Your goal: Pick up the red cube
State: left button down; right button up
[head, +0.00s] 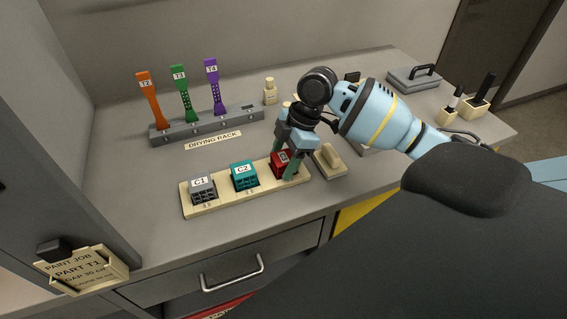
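The red cube (279,159) sits at the right end of a cream tray (219,204) on the grey counter, with a pale label on its top. My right gripper (287,170) reaches down at it from above. The other finger is mostly hidden, so I cannot tell whether the fingers touch or grip the cube. The cube appears to rest in its place. My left gripper is out of view.
A grey cube C1 (203,191) and a teal cube C2 (243,177) share the tray. A drying rack (190,131) behind holds orange, green and purple pieces. A cream block (329,160) lies right of the tray. The counter left of the tray is clear.

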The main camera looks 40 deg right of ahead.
aim_at(278, 158)
jog(key=c, duration=0.9)
jog(key=shift+r, duration=0.1)
jog(key=shift+r, duration=0.6)
notch_tip(278, 158, up, 2)
jog(key=shift+r, duration=0.15)
jog(key=s+a, duration=0.3)
jog(key=s, duration=0.1)
jog(key=s+a+r, duration=0.1)
jog(key=s+a, duration=0.2)
jog(key=a, duration=0.1)
jog(key=s+a, duration=0.4)
jog(key=shift+s+r+p, duration=0.15)
jog(key=shift+s+p, duration=0.2)
jog(key=shift+p, duration=0.05)
